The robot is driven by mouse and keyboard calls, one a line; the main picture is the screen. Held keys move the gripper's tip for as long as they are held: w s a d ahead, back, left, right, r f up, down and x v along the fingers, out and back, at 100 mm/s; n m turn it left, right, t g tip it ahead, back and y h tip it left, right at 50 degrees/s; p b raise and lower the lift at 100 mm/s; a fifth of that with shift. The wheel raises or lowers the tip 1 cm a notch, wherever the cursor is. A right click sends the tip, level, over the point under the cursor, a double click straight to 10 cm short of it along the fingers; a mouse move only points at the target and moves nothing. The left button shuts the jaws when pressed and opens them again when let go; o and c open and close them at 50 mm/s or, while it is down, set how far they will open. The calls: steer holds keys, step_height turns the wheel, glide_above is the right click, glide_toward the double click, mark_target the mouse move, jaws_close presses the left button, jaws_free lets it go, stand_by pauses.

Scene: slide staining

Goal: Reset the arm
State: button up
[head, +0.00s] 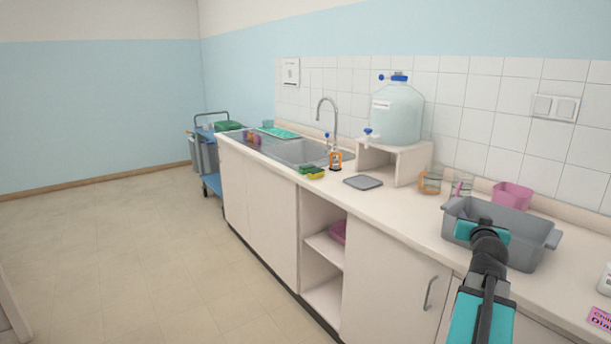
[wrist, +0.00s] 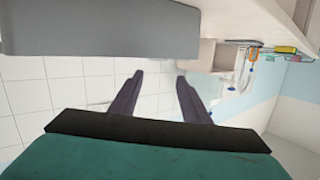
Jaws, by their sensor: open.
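My gripper (wrist: 159,84) is open, with its two dark fingers apart and nothing between them in the wrist view. In the head view my arm reaches up from the lower right, and its teal end is in front of the grey basin (head: 540,262) on the counter. The fingers cannot be made out there. The wrist view looks upside down, with the grey basin (wrist: 100,36) filling the upper left close to the fingers. I cannot tell whether the arm touches the basin.
The counter (head: 400,208) holds a water jug (head: 396,115) on a stand, glass beakers (head: 430,182), a pink container (head: 512,195), a grey mat (head: 362,182) and sponges (head: 316,174) by the sink (head: 295,152). A trolley (head: 212,184) stands beyond. The floor at left is clear.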

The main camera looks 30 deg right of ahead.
steer(key=w+a+f+n+y, duration=0.2)
steer(key=w+a+f+y, duration=0.3)
steer(key=w+a+f, duration=0.9)
steer(key=w+a+f+n+g+y+p, duration=0.1)
steer(key=a+f+n+g+y, duration=0.3)
steer(key=a+f, duration=1.9)
steer(key=s+a+f+n+g+y, duration=0.1)
steer(key=s+a+f+g+y, duration=0.15)
steer(key=s+a+f, duration=0.5)
steer(key=s+a+f+n+g+y, duration=0.1)
steer(key=s+a+f+g, duration=0.25)
steer(key=a+f, duration=0.7)
steer(key=s+a+f+n+g, duration=0.1)
steer(key=s+a+f+g, duration=0.2)
steer(key=s, duration=0.8)
steer(key=s+a+f+n+g+p, duration=0.1)
steer(key=s+a+f+g, duration=0.1)
steer(key=s+a+f, duration=0.4)
steer(key=s, duration=0.5)
steer(key=shift+s+a+f+n+g, duration=0.2)
steer(key=shift+a+f+n+g, duration=0.1)
steer(key=shift+a+n+g, duration=0.1)
steer(key=shift+h, duration=0.25)
